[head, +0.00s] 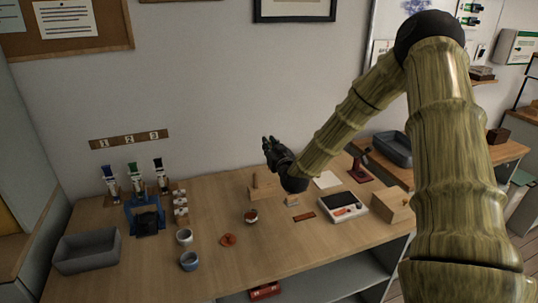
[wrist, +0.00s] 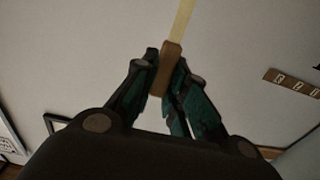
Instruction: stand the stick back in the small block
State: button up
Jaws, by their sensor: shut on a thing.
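My gripper (head: 266,143) is raised above the back of the workbench. In the wrist view my gripper (wrist: 167,75) is shut on a brown piece (wrist: 166,68), and a pale, thin stick (wrist: 183,18) runs from it out of the top of the picture. In the head view I cannot make out the held stick against the dark fingers. A small tan block (head: 291,200) lies on the bench below my gripper. A larger wooden block (head: 264,189) is behind it and to the left. I cannot tell which of these is the stick's block.
A bowl (head: 251,216), red-brown disc (head: 228,240), two cups (head: 184,236) and a grey tray (head: 87,251) stand on the bench. A white device (head: 342,206) and a wooden box (head: 391,204) are on the right. The wall is close behind; the front middle is clear.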

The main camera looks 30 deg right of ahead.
jog(key=shift+f, duration=0.45)
jog(key=shift+f+b, duration=1.45)
jog(key=shift+f, duration=0.6)
jog(key=shift+a+f+b, duration=0.1)
jog(key=shift+f+b, duration=2)
jog(key=shift+f, duration=0.8)
dwell(2.5)
